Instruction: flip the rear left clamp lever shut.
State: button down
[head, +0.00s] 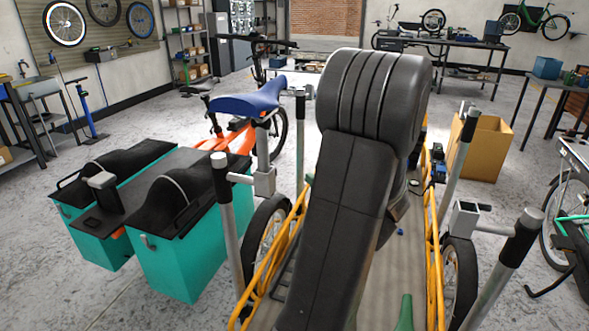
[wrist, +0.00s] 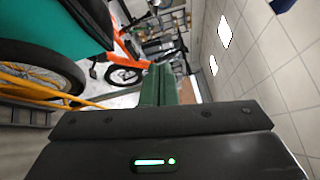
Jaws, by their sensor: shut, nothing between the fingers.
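My gripper (wrist: 160,85) shows in the wrist view as green fingers held together, with nothing visible between them. In the head view my dark arm covers the middle, and I cannot make out the fingertips. Grey posts with clamp blocks flank the yellow-railed bed. The near left clamp block (head: 264,181) is beside a black-topped post (head: 226,205). The near right clamp block (head: 465,217) is beside another black-topped post (head: 505,266). A far left post (head: 300,135) and a far right post (head: 457,163) stand beyond. I cannot tell which lever is the rear left one, or its position.
Yellow rails (head: 432,250) edge the bed, with a wheel (head: 267,228) outside the left one. An orange bike with a blue saddle (head: 248,98) and teal panniers (head: 180,262) stands close on the left. A cardboard box (head: 484,148) is behind right.

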jog(key=w+a+r, duration=0.1)
jog(key=w+a, duration=0.5)
jog(key=a, duration=0.2)
jog(key=shift+w+a+p, duration=0.25)
jog(key=shift+a+p, duration=0.05)
jog(key=shift+a, duration=0.1)
jog(key=shift+w+a+r+n+g+y+b, duration=0.1)
jog(key=shift+a+n+g+y+b, duration=0.15)
jog(key=shift+n+g+y+b, duration=0.4)
jog(key=n+g+y, duration=0.1)
jog(key=g, duration=0.1)
jog(key=a+n+g+y+b, duration=0.1)
jog(key=n+g+y, duration=0.1)
jog(key=n+g+y+b, duration=0.1)
jog(key=n+g+y, duration=0.1)
jog(key=shift+a+y, duration=0.25)
jog(key=shift+a, duration=0.35)
jog(key=shift+a, duration=0.1)
dwell(0.3)
